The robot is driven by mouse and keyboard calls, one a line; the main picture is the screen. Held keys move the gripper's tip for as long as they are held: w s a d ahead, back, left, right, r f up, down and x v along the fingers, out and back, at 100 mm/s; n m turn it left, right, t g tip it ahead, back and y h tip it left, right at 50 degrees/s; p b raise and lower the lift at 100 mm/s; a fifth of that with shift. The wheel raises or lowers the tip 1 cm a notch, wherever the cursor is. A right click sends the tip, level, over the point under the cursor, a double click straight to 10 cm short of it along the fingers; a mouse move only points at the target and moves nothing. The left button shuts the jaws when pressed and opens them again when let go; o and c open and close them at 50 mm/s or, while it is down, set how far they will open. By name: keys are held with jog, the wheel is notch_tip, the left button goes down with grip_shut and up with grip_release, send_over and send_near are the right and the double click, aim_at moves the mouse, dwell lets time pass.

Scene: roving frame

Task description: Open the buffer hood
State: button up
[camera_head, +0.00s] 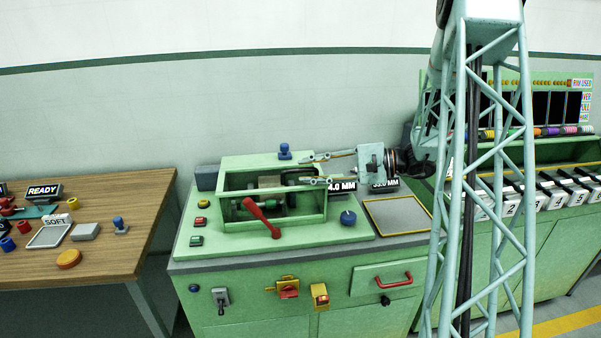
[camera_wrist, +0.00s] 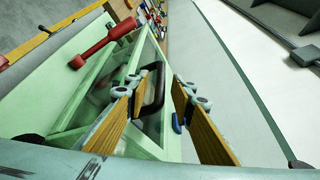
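The buffer hood (camera_head: 245,180) is a green box frame with see-through panels on top of the green machine. It appears closed over the parts inside. Its black handle (camera_head: 297,177) also shows in the wrist view (camera_wrist: 153,92). My gripper (camera_head: 304,170) comes in from the right and is open, its two wooden-faced fingers pointing left near the handle. In the wrist view, the handle shows between the open fingers (camera_wrist: 165,92), closer to the left one. I cannot tell whether a finger touches it.
A red lever (camera_head: 262,218) sticks out at the hood's front. A blue knob (camera_head: 348,218) and a grey tray (camera_head: 396,216) are to its right. A blue knob (camera_head: 285,152) stands behind the hood. A wooden table (camera_head: 130,215) stands left, a numbered rack (camera_head: 545,195) right.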

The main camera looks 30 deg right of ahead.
jog(key=shift+x, duration=1.35)
grip_shut()
